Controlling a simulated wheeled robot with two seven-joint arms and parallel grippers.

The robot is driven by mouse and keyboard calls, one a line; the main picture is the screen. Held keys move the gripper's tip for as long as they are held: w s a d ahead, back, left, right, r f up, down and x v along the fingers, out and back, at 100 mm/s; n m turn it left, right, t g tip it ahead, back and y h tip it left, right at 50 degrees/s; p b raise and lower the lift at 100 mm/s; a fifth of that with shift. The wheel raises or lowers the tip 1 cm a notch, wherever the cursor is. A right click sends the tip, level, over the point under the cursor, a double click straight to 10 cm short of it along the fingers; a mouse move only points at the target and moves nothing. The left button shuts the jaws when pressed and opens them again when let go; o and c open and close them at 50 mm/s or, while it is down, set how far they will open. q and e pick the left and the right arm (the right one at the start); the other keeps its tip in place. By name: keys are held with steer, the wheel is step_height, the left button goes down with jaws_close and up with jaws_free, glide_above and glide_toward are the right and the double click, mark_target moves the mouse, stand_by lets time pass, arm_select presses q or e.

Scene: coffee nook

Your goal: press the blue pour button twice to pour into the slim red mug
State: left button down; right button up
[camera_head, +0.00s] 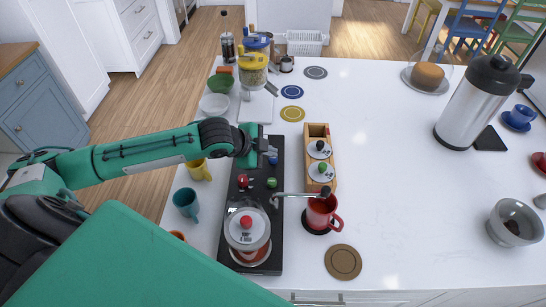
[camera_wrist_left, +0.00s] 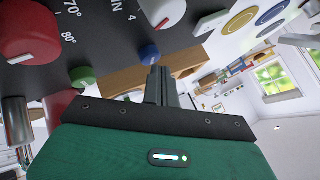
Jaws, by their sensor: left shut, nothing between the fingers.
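The black machine base (camera_head: 231,208) carries a blue button (camera_head: 273,161), a green button (camera_head: 271,183) and a red knob (camera_head: 242,181). My left gripper (camera_head: 268,152) is shut and empty, its tips close by the blue button. In the left wrist view the shut fingertips (camera_wrist_left: 160,72) point at the blue button (camera_wrist_left: 149,53); I cannot tell whether they touch it. A red mug (camera_head: 319,217) stands upright on a dark coaster under the end of the metal spout (camera_head: 293,195). My right gripper is out of view.
A glass vessel (camera_head: 247,225) sits on the machine's near end. A wooden box (camera_head: 317,130) with lidded jars stands right of the machine. A yellow mug (camera_head: 199,171) and a teal mug (camera_head: 186,203) stand to its left.

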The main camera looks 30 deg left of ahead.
mark_target(269, 159)
arm_select(q)
steer(key=shift+f, duration=0.8)
stand_by(0.4)
stand_by(0.4)
steer(key=shift+r+p, duration=1)
steer(key=shift+r, duration=0.25)
step_height(269, 159, up, 5)
steer(key=p, duration=0.5)
steer(key=shift+r+p, duration=0.1)
steer(key=shift+p, duration=0.25)
